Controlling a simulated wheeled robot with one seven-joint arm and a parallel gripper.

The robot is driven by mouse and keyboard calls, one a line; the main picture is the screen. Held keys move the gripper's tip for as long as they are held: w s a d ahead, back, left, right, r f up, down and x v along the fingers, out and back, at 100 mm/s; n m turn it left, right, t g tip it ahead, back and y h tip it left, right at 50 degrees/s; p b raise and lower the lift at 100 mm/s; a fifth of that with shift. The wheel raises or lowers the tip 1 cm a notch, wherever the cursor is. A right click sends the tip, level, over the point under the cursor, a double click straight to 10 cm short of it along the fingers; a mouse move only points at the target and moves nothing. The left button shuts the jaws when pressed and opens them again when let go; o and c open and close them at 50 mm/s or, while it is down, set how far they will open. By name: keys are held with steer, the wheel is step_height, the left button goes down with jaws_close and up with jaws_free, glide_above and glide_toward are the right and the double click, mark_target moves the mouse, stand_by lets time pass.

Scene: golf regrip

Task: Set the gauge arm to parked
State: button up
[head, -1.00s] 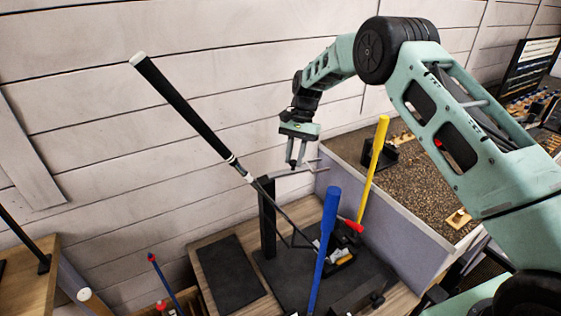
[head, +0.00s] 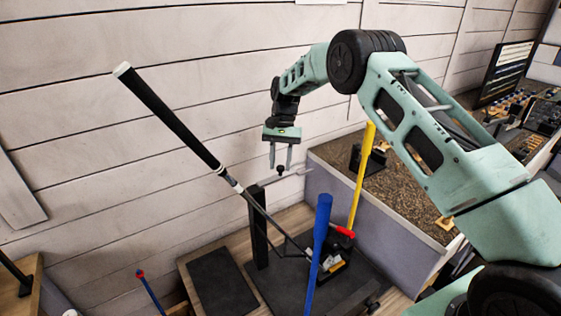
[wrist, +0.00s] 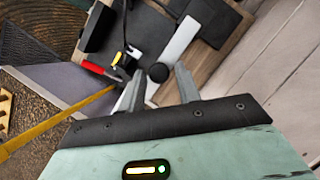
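The gauge arm (head: 267,181) is a thin pale bar at the top of a black post (head: 258,232) in the head view, reaching to the right. In the wrist view it is a wide pale bar (wrist: 180,40) with a round black knob (wrist: 158,72) at its near end. My gripper (head: 280,168) is above the gauge arm, fingers pointing down. In the wrist view my gripper (wrist: 160,75) is open, and the knob shows in the gap between the fingertips. I cannot tell whether either finger touches it.
A golf club with a black grip (head: 165,115) slants up left of the post. A blue upright bar (head: 319,240), a red handle (head: 343,231) and a yellow bar (head: 361,180) stand to the right. A dark mat (head: 222,282) lies left of the black base.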

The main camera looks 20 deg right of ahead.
steer(key=shift+o, duration=0.5)
steer(key=shift+w+r, duration=0.1)
steer(key=shift+r, duration=0.1)
steer(key=p+v, duration=0.7)
steer(key=v, duration=1)
steer(key=shift+p, duration=0.4)
steer(key=shift+f, duration=0.1)
